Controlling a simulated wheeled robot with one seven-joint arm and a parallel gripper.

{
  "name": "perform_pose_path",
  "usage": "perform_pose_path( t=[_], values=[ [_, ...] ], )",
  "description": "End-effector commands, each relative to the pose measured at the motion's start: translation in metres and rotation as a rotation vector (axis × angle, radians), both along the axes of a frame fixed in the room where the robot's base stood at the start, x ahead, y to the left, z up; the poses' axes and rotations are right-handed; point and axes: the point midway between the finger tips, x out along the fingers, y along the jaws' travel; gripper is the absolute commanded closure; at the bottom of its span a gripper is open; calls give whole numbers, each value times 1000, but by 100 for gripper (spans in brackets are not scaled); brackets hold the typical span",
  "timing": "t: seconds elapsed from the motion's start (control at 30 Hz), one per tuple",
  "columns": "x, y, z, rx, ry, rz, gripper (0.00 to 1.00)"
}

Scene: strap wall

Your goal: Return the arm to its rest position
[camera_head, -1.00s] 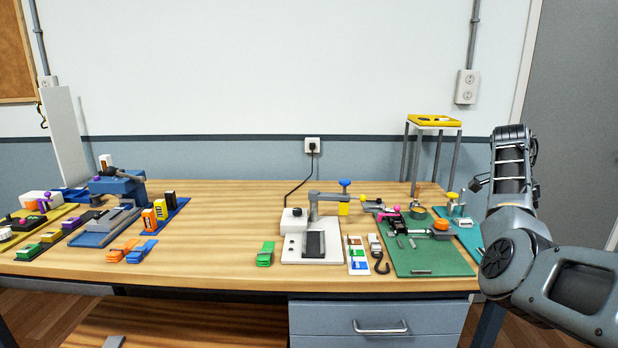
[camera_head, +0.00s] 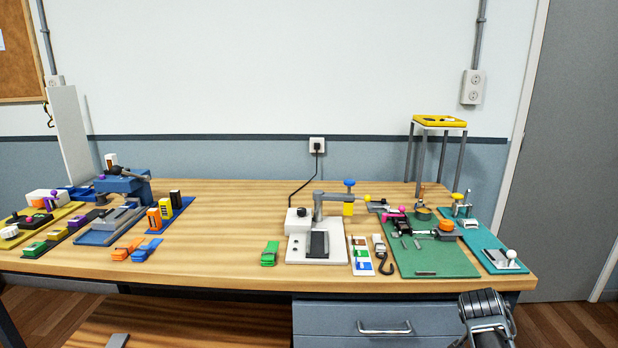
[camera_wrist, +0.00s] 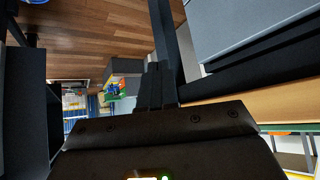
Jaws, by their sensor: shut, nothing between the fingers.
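My gripper (camera_wrist: 157,76) shows in the wrist view as dark fingers above a broad black body. Its fingers are together with nothing between them. It hangs low beside the bench, with the wood floor (camera_wrist: 95,35) and the grey drawer cabinet (camera_wrist: 245,25) around it. In the head view only part of my arm shows at the bottom right, below the bench's front edge; the gripper itself is out of that view.
The wooden workbench (camera_head: 215,255) holds a white clamp fixture (camera_head: 300,250), a green board (camera_head: 440,262), a teal board (camera_head: 495,258) and several straps. A yellow-topped stand (camera_head: 440,121) is at the back right. Dark bench framing runs close to my gripper.

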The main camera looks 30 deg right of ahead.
Motion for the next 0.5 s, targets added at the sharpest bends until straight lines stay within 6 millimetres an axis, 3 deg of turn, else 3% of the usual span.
perform_pose_path(
  t=[0.03, 0.2, 0.5],
  values=[
    [-9, 17, -13, -23, 11, 67, 100],
    [-30, 71, -36, -99, 14, 293, 100],
    [-80, 179, -45, -210, -25, 676, 100]
  ],
)
